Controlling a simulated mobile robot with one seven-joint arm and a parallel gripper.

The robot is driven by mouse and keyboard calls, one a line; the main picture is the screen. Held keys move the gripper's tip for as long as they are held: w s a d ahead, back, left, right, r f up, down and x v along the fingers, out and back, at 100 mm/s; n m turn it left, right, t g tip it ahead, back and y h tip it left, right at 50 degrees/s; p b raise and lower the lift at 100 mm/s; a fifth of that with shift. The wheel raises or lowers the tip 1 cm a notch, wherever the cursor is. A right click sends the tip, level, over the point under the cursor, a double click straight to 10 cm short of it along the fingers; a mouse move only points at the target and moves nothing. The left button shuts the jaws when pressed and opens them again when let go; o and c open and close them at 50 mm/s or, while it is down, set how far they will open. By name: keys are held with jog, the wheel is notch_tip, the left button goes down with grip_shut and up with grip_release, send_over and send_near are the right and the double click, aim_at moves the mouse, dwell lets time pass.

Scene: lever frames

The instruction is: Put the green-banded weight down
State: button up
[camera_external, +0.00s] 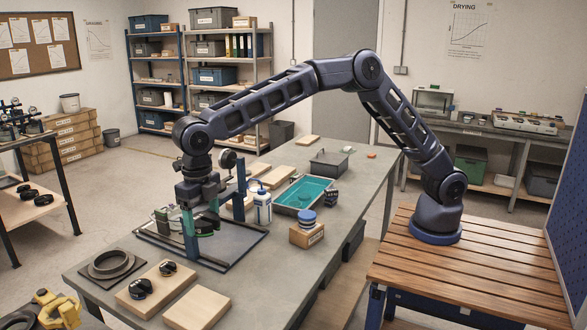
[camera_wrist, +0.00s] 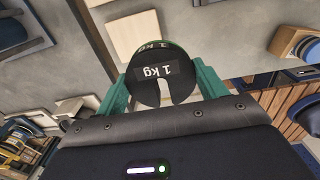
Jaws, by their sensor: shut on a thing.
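The green-banded weight (camera_wrist: 162,75) is a black slotted disc marked "1 kg". In the wrist view it sits between the green fingers of my gripper (camera_wrist: 163,85), which is shut on it. A thin green band shows along its far edge. In the external view my gripper (camera_external: 201,222) points down over the lever frame's dark base (camera_external: 245,240) on the grey bench. The weight (camera_external: 205,229) shows there low between the fingers, partly hidden. I cannot tell whether it touches anything below.
A blue upright (camera_external: 241,176) stands close behind my gripper. To its right are a white bottle (camera_external: 262,208), a teal-lined tray (camera_external: 320,188) and a wooden block with blue-banded discs (camera_external: 307,236). In front lie a dark ring (camera_external: 111,264), a board with black weights (camera_external: 170,283) and a bare board (camera_external: 196,308).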

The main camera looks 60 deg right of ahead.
jog(key=s+d, duration=0.2)
jog(key=d, duration=0.8)
send_over(270, 265)
notch_tip(270, 265, down, 3)
notch_tip(270, 265, down, 20)
jog(key=shift+r, duration=0.15)
jog(key=o, duration=1.8)
jog(key=shift+f, duration=0.2)
jog(key=shift+c, duration=0.2)
notch_tip(270, 265, up, 12)
jog(key=shift+r, duration=0.15)
jog(key=shift+d+r, duration=0.1)
jog(key=shift+d, duration=0.05)
